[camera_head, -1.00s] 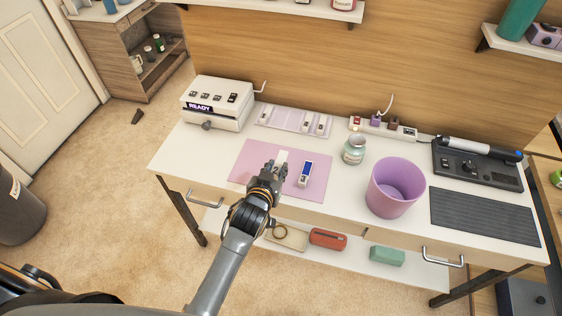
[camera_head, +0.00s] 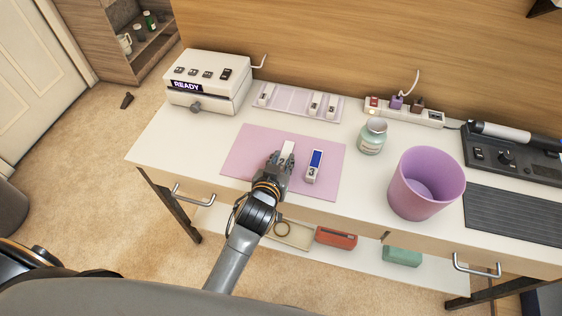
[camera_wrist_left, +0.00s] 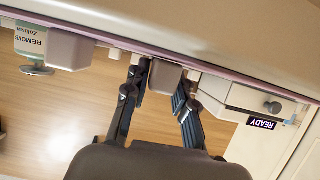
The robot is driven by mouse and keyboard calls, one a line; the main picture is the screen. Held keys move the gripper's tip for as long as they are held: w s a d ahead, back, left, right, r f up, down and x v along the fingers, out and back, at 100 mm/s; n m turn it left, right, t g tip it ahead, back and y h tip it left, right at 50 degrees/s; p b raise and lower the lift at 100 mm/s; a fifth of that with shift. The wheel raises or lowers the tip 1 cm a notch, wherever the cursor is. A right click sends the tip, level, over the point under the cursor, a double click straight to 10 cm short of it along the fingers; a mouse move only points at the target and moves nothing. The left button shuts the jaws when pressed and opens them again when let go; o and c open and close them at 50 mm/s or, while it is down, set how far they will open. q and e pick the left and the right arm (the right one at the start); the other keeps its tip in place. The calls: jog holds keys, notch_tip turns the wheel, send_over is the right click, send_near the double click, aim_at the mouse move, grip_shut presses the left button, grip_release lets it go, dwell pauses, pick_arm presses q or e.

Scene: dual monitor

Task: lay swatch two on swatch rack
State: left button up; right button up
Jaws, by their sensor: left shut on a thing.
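My left gripper (camera_head: 279,162) is shut on swatch two (camera_head: 288,149), a small whitish block marked 2, over the pink mat (camera_head: 240,158). Its fingers cover part of the swatch. In the left wrist view a pale grey block end (camera_wrist_left: 165,77) shows between the fingers. The swatch rack (camera_head: 290,98) is a lilac tray at the back of the desk, beyond the gripper. It holds small white swatches at its left end and toward its right, with bare room between. My right gripper is not in view.
Swatch three (camera_head: 314,167), with a blue face, lies on the mat just right of the gripper. A white machine reading READY (camera_head: 208,82) stands left of the rack. A jar (camera_head: 372,136), a purple bin (camera_head: 424,190) and a power strip (camera_head: 404,112) stand to the right.

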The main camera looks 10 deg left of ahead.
pick_arm(q)
jog(key=shift+s+r, duration=0.1)
jog(key=shift+s, duration=0.05)
jog(key=shift+f, duration=0.3)
jog(key=o, duration=0.9)
jog(key=shift+r, duration=0.15)
